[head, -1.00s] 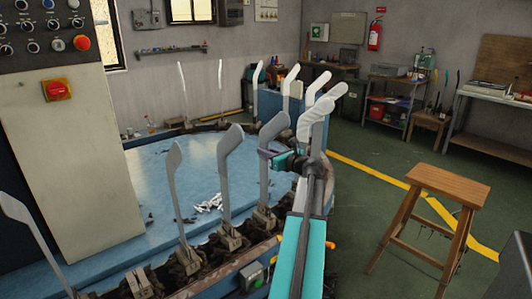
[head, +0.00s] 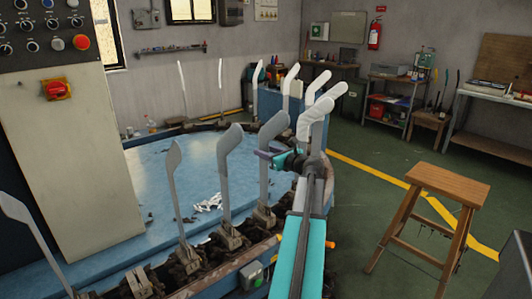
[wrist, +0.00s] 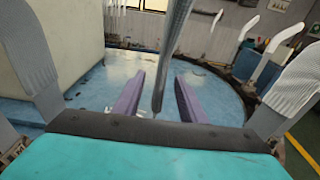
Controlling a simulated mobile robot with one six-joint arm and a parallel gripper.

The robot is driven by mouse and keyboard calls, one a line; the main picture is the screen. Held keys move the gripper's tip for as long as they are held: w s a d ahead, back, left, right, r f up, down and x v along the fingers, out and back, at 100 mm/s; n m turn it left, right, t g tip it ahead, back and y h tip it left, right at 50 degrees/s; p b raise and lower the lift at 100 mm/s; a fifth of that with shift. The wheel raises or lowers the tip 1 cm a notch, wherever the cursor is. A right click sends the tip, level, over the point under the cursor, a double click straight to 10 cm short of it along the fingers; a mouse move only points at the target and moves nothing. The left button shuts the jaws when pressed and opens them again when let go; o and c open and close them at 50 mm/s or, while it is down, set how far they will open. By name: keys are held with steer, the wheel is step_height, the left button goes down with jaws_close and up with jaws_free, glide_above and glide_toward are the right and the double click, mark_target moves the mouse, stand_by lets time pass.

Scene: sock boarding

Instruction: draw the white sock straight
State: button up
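A white sock (head: 306,124) with some creasing is on an upright form just beyond my arm in the head view, its lower part hidden by the arm. A pale ribbed sock stands at the right edge of the wrist view (wrist: 304,86); I cannot tell whether it is the same one. My gripper (wrist: 158,100) has its two purple fingers apart, one on each side of a thin grey upright form (wrist: 171,55). A gap shows on both sides of that form. In the head view my gripper (head: 272,156) is at the lower part of this grey form (head: 268,138).
Grey forms (head: 228,170) stand in a row along the round blue table (head: 150,185). Several white-covered forms (head: 322,82) stand behind. A small white pile (head: 208,203) lies on the table. A wooden stool (head: 445,185) stands at the right, with open floor between.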

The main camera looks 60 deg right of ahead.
steer(key=shift+s, duration=0.1)
steer(key=f+p+v, duration=0.1)
steer(key=p+v, duration=0.1)
steer(key=v, duration=0.6)
steer(key=shift+s+a, duration=0.15)
steer(key=shift+s, duration=0.25)
stand_by(0.4)
stand_by(0.4)
